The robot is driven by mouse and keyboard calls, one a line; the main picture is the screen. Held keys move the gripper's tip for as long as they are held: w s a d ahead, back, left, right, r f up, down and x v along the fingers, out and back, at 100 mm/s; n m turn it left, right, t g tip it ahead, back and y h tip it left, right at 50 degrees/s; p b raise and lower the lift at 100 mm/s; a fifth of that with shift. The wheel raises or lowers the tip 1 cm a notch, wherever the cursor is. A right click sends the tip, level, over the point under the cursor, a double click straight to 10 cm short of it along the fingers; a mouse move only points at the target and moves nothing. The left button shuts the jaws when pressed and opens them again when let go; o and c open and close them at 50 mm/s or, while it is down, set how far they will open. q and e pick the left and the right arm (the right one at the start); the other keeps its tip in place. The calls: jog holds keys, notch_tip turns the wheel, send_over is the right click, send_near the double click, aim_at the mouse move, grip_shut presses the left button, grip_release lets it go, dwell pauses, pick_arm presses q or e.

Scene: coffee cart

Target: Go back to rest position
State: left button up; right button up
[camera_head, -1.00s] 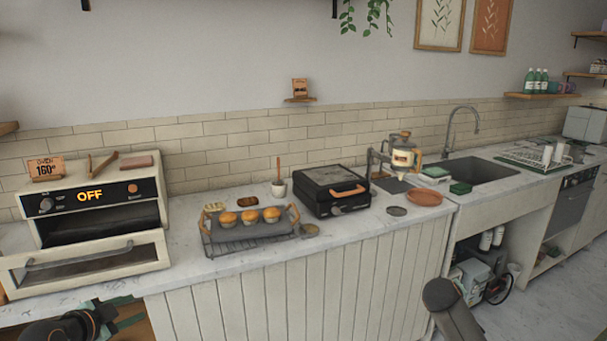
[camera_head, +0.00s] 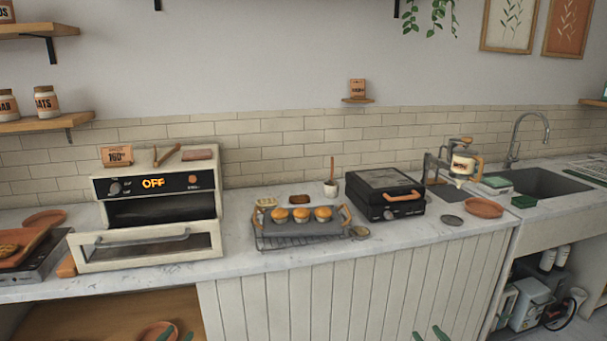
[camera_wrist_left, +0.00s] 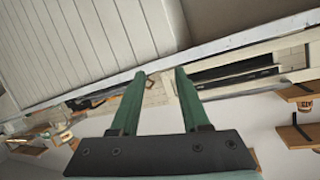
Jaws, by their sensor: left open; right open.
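My left gripper (camera_head: 174,334) shows at the bottom edge of the head view, only its green fingertips in the frame, in front of the open space under the counter. In the left wrist view its two green fingers (camera_wrist_left: 160,92) are spread apart with nothing between them. My right gripper (camera_head: 429,335) shows as two separated green fingertips at the bottom edge of the head view, in front of the white panelled counter front. It is empty. Both grippers appear apart from the counter, and most of both arms is out of frame.
An oven (camera_head: 155,205) reading OFF has its door lowered. A rack (camera_head: 300,242) with several buns, a black grill (camera_head: 385,192) and a sink (camera_head: 545,184) line the counter to the right. A terracotta plate (camera_head: 152,331) lies in the space below the counter.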

pick_arm(q)
jog(key=s+d+f+g, duration=0.1)
jog(key=s+d+f, duration=0.3)
jog(key=s, duration=0.6)
jog(key=s+d+f+g+h, duration=0.1)
jog(key=s+d+f+g, duration=0.1)
jog(key=s+f, duration=0.4)
jog(key=s+d+f+n+g+h, duration=0.1)
jog(key=s+d+f, duration=0.4)
jog(key=s, duration=1)
jog(key=shift+s+d+f+g, duration=0.15)
jog(key=shift+d+f+g, duration=0.15)
jog(key=shift+f+g, duration=0.3)
pick_arm(e)
jog(key=s+a+f+g, duration=0.1)
jog(key=s+a+f, duration=0.3)
jog(key=s, duration=0.6)
jog(key=s+a+f+g+y, duration=0.1)
jog(key=s+a+f+g, duration=0.1)
jog(key=s+f, duration=0.4)
jog(key=s+a+f+m+g+y, duration=0.1)
jog(key=s+a+f, duration=0.4)
jog(key=s, duration=1)
jog(key=shift+s+a+f+g, duration=0.15)
jog(key=shift+a+f+g, duration=0.15)
jog(key=shift+f+g, duration=0.35)
pick_arm(q)
jog(key=shift+c, duration=0.3)
pick_arm(e)
jog(key=shift+r, duration=0.1)
